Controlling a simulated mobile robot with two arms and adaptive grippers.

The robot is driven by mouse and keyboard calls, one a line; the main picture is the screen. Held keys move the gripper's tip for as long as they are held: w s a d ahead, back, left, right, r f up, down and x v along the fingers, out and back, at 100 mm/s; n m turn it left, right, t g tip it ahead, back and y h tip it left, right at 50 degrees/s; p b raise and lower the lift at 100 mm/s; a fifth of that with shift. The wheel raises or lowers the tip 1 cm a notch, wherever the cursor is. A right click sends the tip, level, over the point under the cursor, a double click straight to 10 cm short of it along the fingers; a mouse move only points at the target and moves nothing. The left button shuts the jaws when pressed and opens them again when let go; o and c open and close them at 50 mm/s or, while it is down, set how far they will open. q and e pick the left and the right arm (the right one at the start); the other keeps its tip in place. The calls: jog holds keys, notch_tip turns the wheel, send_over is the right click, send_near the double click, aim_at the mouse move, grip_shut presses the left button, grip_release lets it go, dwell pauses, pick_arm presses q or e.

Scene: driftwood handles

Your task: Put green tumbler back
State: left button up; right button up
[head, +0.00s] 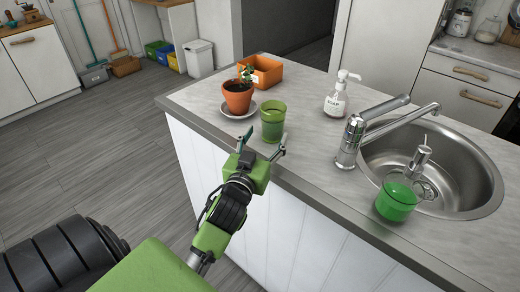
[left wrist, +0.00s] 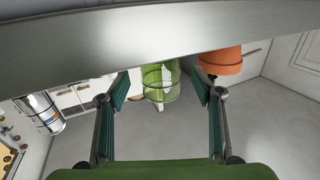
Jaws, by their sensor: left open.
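The green tumbler (head: 272,121), see-through, stands upright on the counter near its left edge, right of a potted plant. My left gripper (head: 263,143) is open and empty in front of it, fingers pointing towards it. In the left wrist view the tumbler (left wrist: 159,82) shows in the gap between the spread fingers of the left gripper (left wrist: 162,90), past their tips. I cannot tell whether either finger touches it. My right gripper is not in view.
Close by are the potted plant (head: 238,97) on a saucer (head: 239,111) and an orange box (head: 261,71). A white soap bottle (head: 337,98), a tap (head: 352,138), a sink (head: 455,175) and a green pump dispenser (head: 396,198) are to the right.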

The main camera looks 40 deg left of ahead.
pick_arm(q)
jog(key=v, duration=0.5)
jog(key=shift+s+b, duration=0.15)
jog(key=shift+b, duration=0.2)
jog(key=shift+d, duration=0.1)
